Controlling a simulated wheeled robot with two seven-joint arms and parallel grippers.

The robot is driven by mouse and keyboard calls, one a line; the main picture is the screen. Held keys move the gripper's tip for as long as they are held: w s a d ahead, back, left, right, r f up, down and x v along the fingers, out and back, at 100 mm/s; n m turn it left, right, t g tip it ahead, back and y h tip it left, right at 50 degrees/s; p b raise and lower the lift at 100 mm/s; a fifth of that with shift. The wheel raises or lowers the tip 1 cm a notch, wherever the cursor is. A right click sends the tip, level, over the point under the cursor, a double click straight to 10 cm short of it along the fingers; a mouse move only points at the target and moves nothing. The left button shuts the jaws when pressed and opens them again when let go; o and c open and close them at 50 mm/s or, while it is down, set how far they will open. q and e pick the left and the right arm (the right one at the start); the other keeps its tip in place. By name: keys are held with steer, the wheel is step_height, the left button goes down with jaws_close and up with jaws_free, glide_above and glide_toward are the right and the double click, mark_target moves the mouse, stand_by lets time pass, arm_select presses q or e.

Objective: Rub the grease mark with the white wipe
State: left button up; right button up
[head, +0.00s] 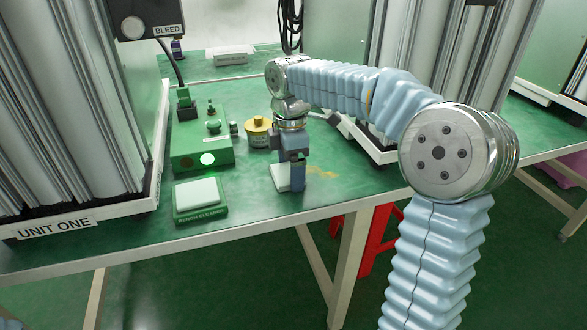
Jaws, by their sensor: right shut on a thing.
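My right gripper (291,186) reaches down to the green bench top and is shut on the white wipe (280,178). The wipe shows at the left side of the fingers, at or close to the bench surface; I cannot tell if it touches. The grease mark (322,172) is a yellowish-brown smear on the bench just right of the gripper. The gripper may hide part of it. My left gripper is not in view.
A green tray (201,213) labelled BENCH CLEANER holds a white pad (197,193). Behind it stand a green box (203,150) with fittings and a yellow tin (257,131). Tall metal columns (75,100) in a white frame marked UNIT ONE stand at the left. A red stool (376,240) is below.

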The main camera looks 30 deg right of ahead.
mark_target(327, 169)
steer(key=shift+s+d+f, duration=0.1)
steer(key=shift+s+d, duration=0.2)
steer(key=shift+d, duration=1)
steer(key=shift+s+d+r, duration=0.1)
steer(key=shift+s+d, duration=0.15)
steer(key=shift+d, duration=1)
steer(key=shift+s+d+f, duration=0.1)
steer(key=shift+s+d, duration=0.2)
steer(key=shift+d, duration=1)
steer(key=shift+s+d+r, duration=0.2)
steer(key=shift+s+d, duration=0.05)
steer(key=shift+d, duration=0.5)
steer(key=shift+s+d+r, duration=0.15)
steer(key=shift+d+r, duration=0.25)
steer(key=shift+d, duration=0.25)
steer(key=shift+w+a+r, duration=0.1)
steer(key=shift+w+r, duration=0.05)
steer(key=shift+w, duration=0.15)
steer(key=shift+w+a+f, duration=0.1)
steer(key=shift+a+f, duration=0.2)
steer(key=shift+a, duration=1.35)
steer(key=shift+w+a+f, duration=0.1)
steer(key=shift+w+a, duration=0.2)
steer(key=shift+a, duration=0.85)
steer(key=shift+w+a+f, duration=0.1)
steer(key=shift+w+a, duration=0.25)
steer(key=shift+a, duration=0.85)
steer(key=shift+w+a, duration=0.3)
steer(key=shift+a, duration=0.85)
